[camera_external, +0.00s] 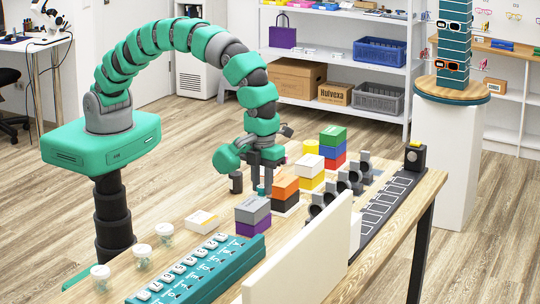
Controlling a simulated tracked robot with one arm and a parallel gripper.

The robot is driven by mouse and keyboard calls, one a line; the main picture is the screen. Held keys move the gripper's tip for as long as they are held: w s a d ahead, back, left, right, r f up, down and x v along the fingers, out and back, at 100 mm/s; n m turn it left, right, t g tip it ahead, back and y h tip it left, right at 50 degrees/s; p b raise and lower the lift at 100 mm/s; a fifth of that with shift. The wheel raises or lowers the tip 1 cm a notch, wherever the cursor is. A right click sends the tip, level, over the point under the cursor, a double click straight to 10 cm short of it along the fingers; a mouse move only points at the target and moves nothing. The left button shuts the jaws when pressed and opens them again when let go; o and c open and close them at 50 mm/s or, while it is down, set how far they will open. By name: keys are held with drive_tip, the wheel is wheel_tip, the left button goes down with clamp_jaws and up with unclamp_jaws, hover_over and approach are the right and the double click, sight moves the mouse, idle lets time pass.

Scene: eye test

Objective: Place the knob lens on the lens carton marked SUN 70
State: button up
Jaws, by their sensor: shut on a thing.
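My gripper (263,186) points down over the table, behind the grey-and-purple carton stack. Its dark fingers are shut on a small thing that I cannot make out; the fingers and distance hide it. I cannot pick out the knob lens for certain. A low white-and-yellow carton (202,221) lies apart at the front left. The carton markings are too small to read, so I cannot tell which is SUN 70.
A short black cylinder (236,183) stands left of my gripper. Dark ring-shaped holders (343,186) line the stacks' right side. A teal lettered case (195,275), several small jars (143,256) and an upright cream panel (300,262) occupy the front. A dark strip (385,205) runs along the right edge.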

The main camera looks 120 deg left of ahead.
drive_tip(key=s+a+f+b, duration=0.1)
drive_tip(key=s+f+b, duration=0.1)
drive_tip(key=s, duration=1.4)
drive_tip(key=s+f+b, duration=0.1)
drive_tip(key=s+b, duration=0.2)
drive_tip(key=s, duration=1.2)
hover_over(202, 217)
drive_tip(key=shift+f+m, duration=0.4)
drive_tip(key=shift+f, duration=0.5)
wheel_tip(202, 217, down, 4)
drive_tip(key=shift+r, duration=0.15)
drive_tip(key=o, duration=1)
wheel_tip(202, 217, up, 12)
drive_tip(key=shift+r, duration=0.1)
